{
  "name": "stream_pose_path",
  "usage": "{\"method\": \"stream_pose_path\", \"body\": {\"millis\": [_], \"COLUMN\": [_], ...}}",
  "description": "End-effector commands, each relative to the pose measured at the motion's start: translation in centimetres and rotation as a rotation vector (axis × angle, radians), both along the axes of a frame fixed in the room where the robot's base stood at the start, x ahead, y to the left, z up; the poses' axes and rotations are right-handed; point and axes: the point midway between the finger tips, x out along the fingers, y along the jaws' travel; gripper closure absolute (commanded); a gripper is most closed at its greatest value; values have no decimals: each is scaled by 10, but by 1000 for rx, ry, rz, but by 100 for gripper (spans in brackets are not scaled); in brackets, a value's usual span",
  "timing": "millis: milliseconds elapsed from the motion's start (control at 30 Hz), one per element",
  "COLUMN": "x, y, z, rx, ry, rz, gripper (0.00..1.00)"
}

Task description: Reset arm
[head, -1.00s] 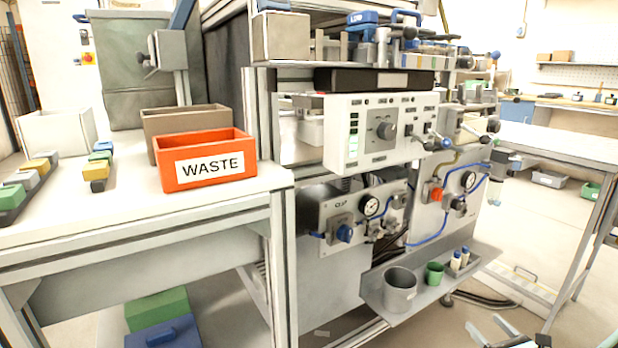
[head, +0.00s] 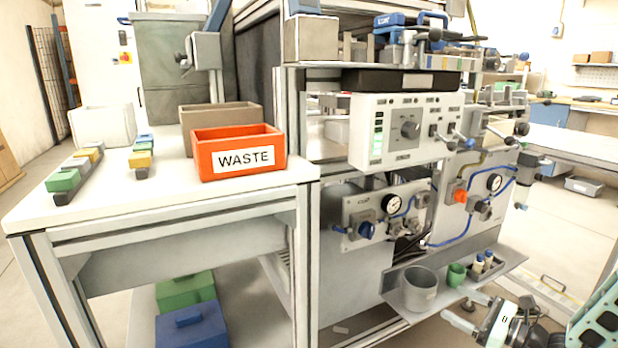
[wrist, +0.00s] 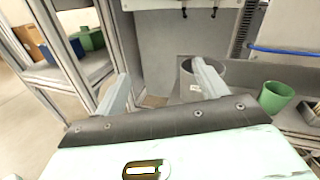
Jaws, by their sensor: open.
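My gripper (head: 464,309) shows at the bottom right of the head view, with part of my arm to its right. Its two pale fingers are apart. In the wrist view, my gripper (wrist: 160,85) has its fingers spread wide with nothing between them. Beyond the right finger is a grey cup (wrist: 228,76), partly hidden by that finger. A green cup (wrist: 276,97) stands to the right of it. No object is held.
An orange WASTE bin (head: 238,153) sits on the white table (head: 150,203) at left. The machine's shelf (head: 480,268) holds the grey cup (head: 420,288) and green cup (head: 456,274) close to my gripper. Green and blue boxes (head: 190,328) lie below the table.

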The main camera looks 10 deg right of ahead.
Motion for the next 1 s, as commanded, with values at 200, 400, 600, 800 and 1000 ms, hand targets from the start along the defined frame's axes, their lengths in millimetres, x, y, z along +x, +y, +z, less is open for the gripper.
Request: {"method": "stream_pose_path", "body": {"millis": [200,400,600,800,1000], "x": [-30,-107,-190,-247,-272], "y": [134,227,268,275,273], "z": [68,107,130,147,163], "rx": [-211,-493,-838,-1222,-1520], "ry": [-70,-172,-350,-624,-908], "rz": [556,1083,1537,1872,2029], "gripper": [28,28,28,28,28]}}
